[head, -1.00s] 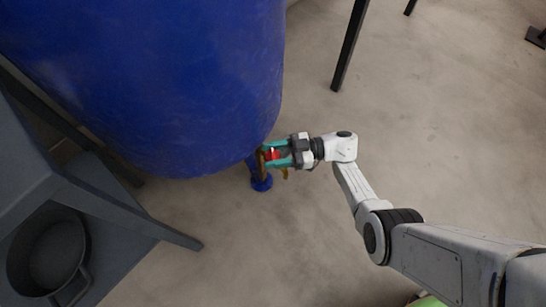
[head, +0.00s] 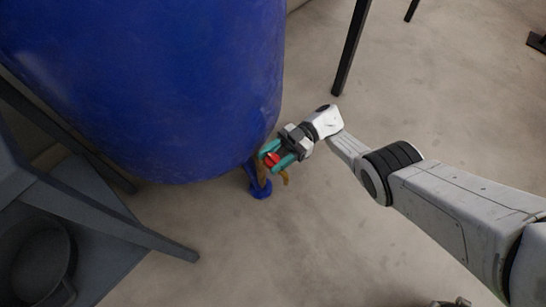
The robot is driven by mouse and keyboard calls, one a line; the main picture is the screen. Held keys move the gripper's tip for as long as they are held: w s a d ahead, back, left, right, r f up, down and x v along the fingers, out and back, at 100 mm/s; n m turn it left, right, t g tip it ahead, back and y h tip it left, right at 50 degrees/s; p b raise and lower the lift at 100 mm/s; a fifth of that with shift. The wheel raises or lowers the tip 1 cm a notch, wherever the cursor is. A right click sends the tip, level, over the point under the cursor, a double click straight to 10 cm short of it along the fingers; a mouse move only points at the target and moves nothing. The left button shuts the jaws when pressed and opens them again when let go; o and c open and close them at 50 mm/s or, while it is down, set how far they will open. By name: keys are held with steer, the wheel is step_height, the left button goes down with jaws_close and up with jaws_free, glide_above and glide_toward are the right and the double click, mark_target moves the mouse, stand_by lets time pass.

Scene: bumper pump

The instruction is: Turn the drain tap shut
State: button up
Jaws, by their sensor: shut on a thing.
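The drain tap is a small brass fitting with a red handle (head: 271,160) low at the right side of the blue tank (head: 150,85). My gripper (head: 271,156) has teal fingers and is shut on the red handle, one finger on each side of it. The gripper reaches in from the upper right at a slant. A brass spout (head: 285,178) shows just below the fingers. A blue foot (head: 260,189) stands on the floor under the tap. The fingers hide much of the handle and the tap body.
A dark grey metal stand (head: 110,215) with a round pan (head: 38,262) is at the lower left. A dark post (head: 350,48) stands at the top, right of the tank. The concrete floor (head: 440,110) right of the tap is mostly clear.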

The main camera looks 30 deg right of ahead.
steer(key=shift+n+g, duration=0.3)
steer(key=shift+g, duration=0.1)
stand_by(0.4)
steer(key=o, duration=1)
steer(key=shift+c, duration=0.2)
steer(key=shift+d, duration=0.1)
